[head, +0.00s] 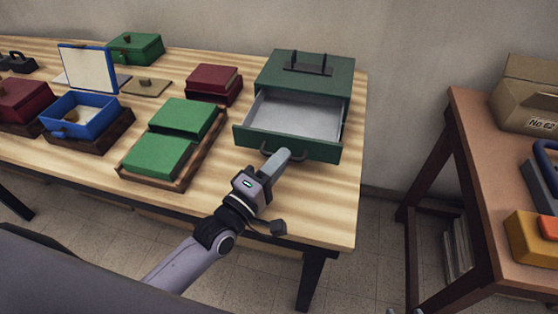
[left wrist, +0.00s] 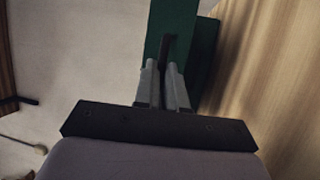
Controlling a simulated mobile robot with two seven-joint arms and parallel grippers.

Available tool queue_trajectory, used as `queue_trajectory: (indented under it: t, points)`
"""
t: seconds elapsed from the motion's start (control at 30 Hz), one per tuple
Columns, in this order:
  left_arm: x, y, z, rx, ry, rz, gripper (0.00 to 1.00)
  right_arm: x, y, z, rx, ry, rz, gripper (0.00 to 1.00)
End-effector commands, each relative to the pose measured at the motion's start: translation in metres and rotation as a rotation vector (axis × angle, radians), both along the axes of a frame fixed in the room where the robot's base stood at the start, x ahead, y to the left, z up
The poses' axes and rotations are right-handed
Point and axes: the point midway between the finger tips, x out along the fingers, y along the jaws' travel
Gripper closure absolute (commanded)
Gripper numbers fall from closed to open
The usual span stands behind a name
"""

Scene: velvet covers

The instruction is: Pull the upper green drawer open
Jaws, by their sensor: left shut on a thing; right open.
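The green cabinet (head: 305,72) stands at the right end of the wooden table, with a dark handle on its lid. Its green drawer (head: 285,146) is pulled out towards me and shows an empty grey inside. My left gripper (head: 284,156) is shut on the drawer's dark handle (head: 267,154), at the middle of its front. In the left wrist view the fingers (left wrist: 164,72) close around the dark handle (left wrist: 168,48) before the green front (left wrist: 175,22). Any lower drawer is hidden. The tips of my right gripper (head: 405,311) just show at the bottom edge, apart and empty.
A green two-part box (head: 174,118) in a brown tray and a dark red box (head: 213,82) stand left of the cabinet. An open blue box (head: 100,120) is further left. A brown side table (head: 475,120) with a carton stands right, across a floor gap.

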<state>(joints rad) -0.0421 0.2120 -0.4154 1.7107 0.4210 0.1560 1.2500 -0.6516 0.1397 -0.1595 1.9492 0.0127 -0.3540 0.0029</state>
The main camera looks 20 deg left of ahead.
Motion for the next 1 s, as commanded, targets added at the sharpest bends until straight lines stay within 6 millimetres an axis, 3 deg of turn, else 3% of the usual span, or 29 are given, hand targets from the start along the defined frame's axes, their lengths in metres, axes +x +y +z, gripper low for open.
queue_trajectory:
  t: [0.13,0.17,0.2,0.23,0.57,1.0]
  points:
    - [0.000,0.001,0.000,0.001,0.001,0.001,1.00,0.000,0.000,0.000,0.000,0.000,0.000,0.48]
    - [0.000,0.001,0.000,0.001,0.001,0.001,0.80,0.000,0.000,0.000,0.000,0.000,0.000,0.48]
    - [0.000,0.001,0.000,0.001,0.001,0.001,0.67,0.000,0.000,0.000,0.000,-0.001,0.000,0.48]
    - [0.000,0.001,0.000,0.001,0.001,0.001,0.64,0.000,0.000,0.000,0.000,-0.001,0.000,0.48]
    - [-0.002,0.001,-0.001,0.000,0.001,0.000,0.64,0.001,0.000,0.000,0.000,-0.001,0.000,0.48]
    - [-0.053,0.023,-0.011,0.002,0.001,0.000,0.64,0.001,0.000,-0.006,-0.001,-0.003,0.000,0.48]
